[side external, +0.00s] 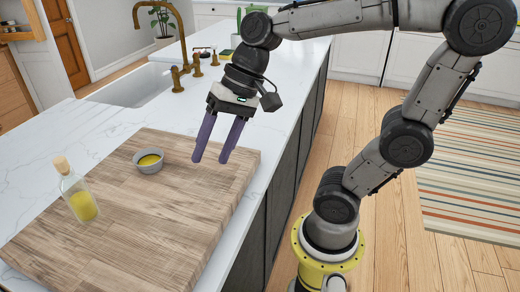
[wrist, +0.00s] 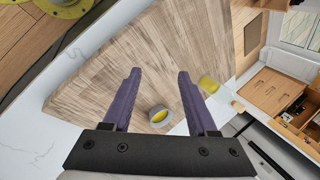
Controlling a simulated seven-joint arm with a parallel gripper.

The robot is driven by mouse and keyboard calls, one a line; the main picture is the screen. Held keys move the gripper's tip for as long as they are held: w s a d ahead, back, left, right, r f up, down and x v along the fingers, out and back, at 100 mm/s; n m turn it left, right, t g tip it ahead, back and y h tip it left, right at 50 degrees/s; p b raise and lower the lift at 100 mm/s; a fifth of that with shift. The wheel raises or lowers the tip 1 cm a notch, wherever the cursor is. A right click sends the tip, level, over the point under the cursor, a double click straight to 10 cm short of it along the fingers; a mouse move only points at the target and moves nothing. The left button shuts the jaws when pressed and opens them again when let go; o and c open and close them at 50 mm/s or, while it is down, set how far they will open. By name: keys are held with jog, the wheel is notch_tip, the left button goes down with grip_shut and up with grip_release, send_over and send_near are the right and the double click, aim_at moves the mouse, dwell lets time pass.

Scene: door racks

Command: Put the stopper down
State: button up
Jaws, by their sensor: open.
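The cork stopper (side external: 61,164) sits in the neck of a clear glass bottle (side external: 80,200) holding yellow liquid. The bottle stands tilted-looking at the left of the wooden board in the side view. The fingers also show in the wrist view (wrist: 158,73).
A small grey bowl (side external: 148,161) of yellow liquid sits on the wooden board (side external: 135,225), between the bottle and my gripper. The board lies on a white marble counter (side external: 40,125). A sink (side external: 135,84) and brass taps (side external: 176,78) are behind. The board's front middle is clear.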

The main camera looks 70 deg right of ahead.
jog(key=s+d+f+n+t+h, duration=0.2)
jog(key=s+d+f+n+h, duration=0.1)
jog(key=s+n, duration=0.4)
jog(key=d+h, duration=0.1)
jog(key=d, duration=0.1)
jog(key=shift+s+d+n, duration=0.15)
jog(key=shift+d+n, duration=0.15)
jog(key=shift+d, duration=0.1)
jog(key=shift+o, duration=0.6)
jog(key=shift+r, duration=0.1)
